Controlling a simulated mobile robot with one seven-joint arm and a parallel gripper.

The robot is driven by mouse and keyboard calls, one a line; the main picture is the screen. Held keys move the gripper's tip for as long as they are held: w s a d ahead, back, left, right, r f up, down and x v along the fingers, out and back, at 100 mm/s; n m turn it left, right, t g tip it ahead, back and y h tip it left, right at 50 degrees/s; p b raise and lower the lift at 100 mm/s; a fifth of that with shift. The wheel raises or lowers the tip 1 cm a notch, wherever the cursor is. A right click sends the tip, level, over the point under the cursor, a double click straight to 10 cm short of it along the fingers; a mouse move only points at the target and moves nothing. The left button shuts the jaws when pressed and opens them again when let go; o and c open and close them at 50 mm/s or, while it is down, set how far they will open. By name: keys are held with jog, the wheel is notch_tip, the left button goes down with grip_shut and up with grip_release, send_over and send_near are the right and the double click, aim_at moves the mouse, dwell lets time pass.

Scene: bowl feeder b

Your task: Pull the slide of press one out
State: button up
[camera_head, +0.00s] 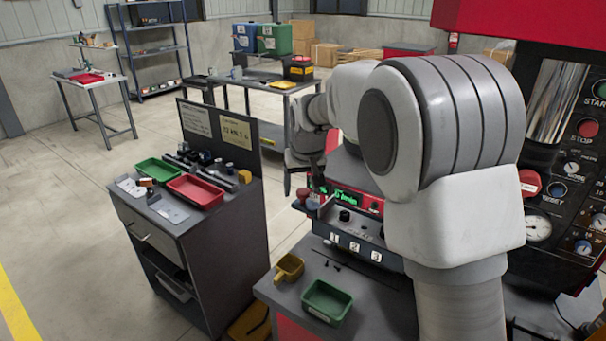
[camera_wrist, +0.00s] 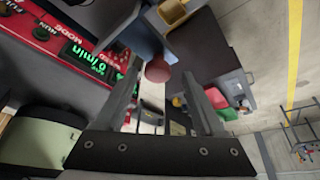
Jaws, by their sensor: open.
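My gripper (camera_head: 302,182) is open and points down at the left end of the red control unit (camera_head: 375,206) with the green display. A round red-brown knob (camera_head: 303,195) sits just below the fingertips. In the wrist view this knob (camera_wrist: 157,70) shows between the tips of my open gripper (camera_wrist: 161,72), beside a blue-grey block (camera_wrist: 135,35). I cannot tell whether the fingers touch it. A large red and black machine (camera_head: 560,150) with START, STOP and RESET buttons stands at the right. No part is clearly marked as press one or its slide; my arm hides much of that area.
A grey cabinet (camera_head: 180,228) with a red tray (camera_head: 195,190) and a green tray (camera_head: 158,170) stands at the left. Open floor lies beyond it.

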jog(key=v, duration=1.7)
jog(key=shift+s+r, duration=0.1)
jog(key=s+d+f, duration=0.3)
jog(key=s+d, duration=0.1)
jog(key=s, duration=0.5)
jog(key=s+d+f+m, duration=0.1)
jog(key=s+d+f, duration=0.2)
jog(key=s, duration=0.6)
jog(key=s+d+f+m+t+h, duration=0.1)
jog(key=s+d+f, duration=0.2)
jog(key=s+d, duration=0.4)
jog(key=s, duration=0.3)
jog(key=shift+s, duration=0.1)
jog(key=c, duration=0.3)
jog(key=shift+c, duration=0.2)
